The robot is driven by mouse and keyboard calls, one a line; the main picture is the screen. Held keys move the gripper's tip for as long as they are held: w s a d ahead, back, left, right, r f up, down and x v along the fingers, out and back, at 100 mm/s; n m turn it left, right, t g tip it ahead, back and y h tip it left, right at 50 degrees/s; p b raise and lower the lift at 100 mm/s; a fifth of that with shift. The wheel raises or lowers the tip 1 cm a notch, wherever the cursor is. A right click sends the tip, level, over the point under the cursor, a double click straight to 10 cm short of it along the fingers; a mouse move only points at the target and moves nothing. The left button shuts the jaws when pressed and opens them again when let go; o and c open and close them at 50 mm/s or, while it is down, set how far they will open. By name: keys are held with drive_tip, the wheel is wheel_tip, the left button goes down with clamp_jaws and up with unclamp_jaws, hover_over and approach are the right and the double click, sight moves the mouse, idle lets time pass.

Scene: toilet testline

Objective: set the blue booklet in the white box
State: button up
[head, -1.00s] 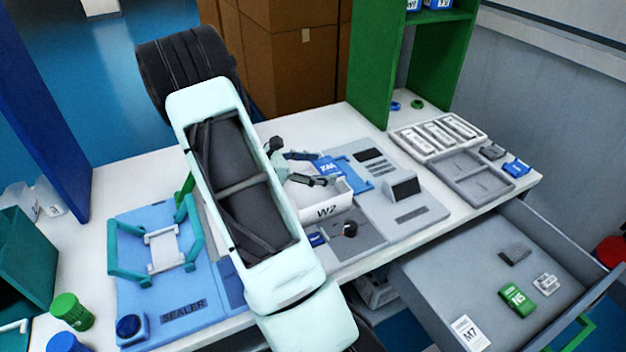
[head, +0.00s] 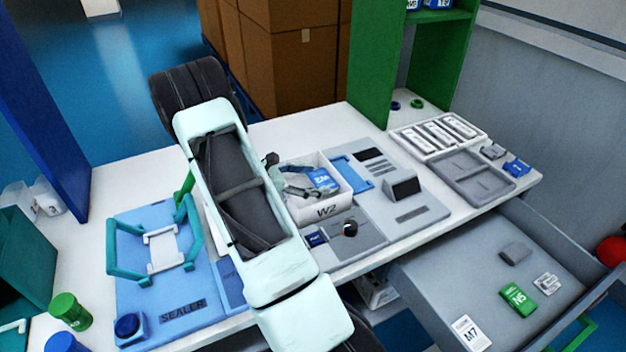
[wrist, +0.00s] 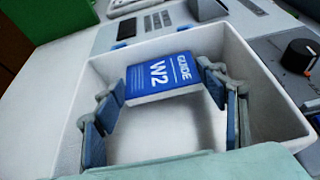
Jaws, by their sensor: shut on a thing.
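The blue booklet (head: 322,179), marked W2 and GUIDE, is down inside the white box (head: 326,211), whose front carries the label W2. My gripper (head: 308,187) reaches into the box from the left. In the wrist view, the fingers of my gripper (wrist: 163,88) are shut on the booklet (wrist: 160,78), one at each side edge. The booklet lies within the box walls (wrist: 262,85), towards the far side. Whether it touches the box floor I cannot tell.
A grey panel with a black knob (head: 350,228) stands right in front of the box. A blue frame and a grey device (head: 403,186) are to its right. The blue sealer (head: 165,280) is at the left. A drawer (head: 440,290) is open at front right.

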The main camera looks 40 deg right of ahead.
drive_tip(key=shift+f, duration=0.45)
drive_tip(key=o, duration=1.1)
drive_tip(key=shift+o, duration=0.2)
drive_tip(key=shift+r, duration=0.25)
drive_tip(key=v, duration=1.2)
drive_tip(key=shift+r, duration=0.4)
